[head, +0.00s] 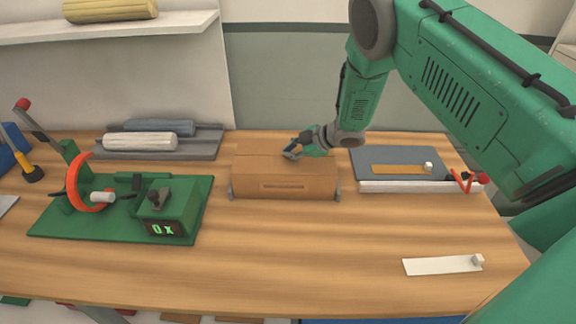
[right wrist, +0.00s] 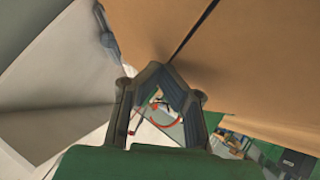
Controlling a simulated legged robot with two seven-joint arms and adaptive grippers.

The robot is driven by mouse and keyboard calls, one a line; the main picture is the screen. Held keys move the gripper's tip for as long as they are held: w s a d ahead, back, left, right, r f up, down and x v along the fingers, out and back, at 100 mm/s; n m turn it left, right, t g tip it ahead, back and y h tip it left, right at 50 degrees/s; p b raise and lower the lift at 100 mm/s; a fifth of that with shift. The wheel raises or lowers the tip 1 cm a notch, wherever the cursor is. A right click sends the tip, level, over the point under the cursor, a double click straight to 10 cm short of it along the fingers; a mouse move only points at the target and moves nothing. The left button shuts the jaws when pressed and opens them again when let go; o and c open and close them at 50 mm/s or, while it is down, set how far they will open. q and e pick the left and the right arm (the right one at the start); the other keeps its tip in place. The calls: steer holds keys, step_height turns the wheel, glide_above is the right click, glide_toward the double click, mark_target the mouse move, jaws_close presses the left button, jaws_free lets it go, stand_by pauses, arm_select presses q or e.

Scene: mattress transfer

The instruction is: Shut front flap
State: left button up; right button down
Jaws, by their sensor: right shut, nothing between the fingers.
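A brown cardboard box (head: 255,187) stands on the wooden table near its middle, with grey brackets at its lower front corners. Its top looks covered by flaps lying about flat. In the right wrist view, brown flap panels (right wrist: 245,50) with a narrow dark gap between them fill the upper right. My left gripper is out of view.
A green device (head: 50,222) with an orange ring and a display stands left of the box. A grey tray (head: 205,150) with rolls lies behind it. A grey pad (head: 375,155) lies at right, a white strip (head: 435,266) at front right. The front middle is clear.

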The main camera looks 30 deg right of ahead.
steer(key=shift+s+d+f, duration=0.15)
steer(key=shift+s+f, duration=0.05)
steer(key=shift+f, duration=0.1)
steer(key=shift+a, duration=0.45)
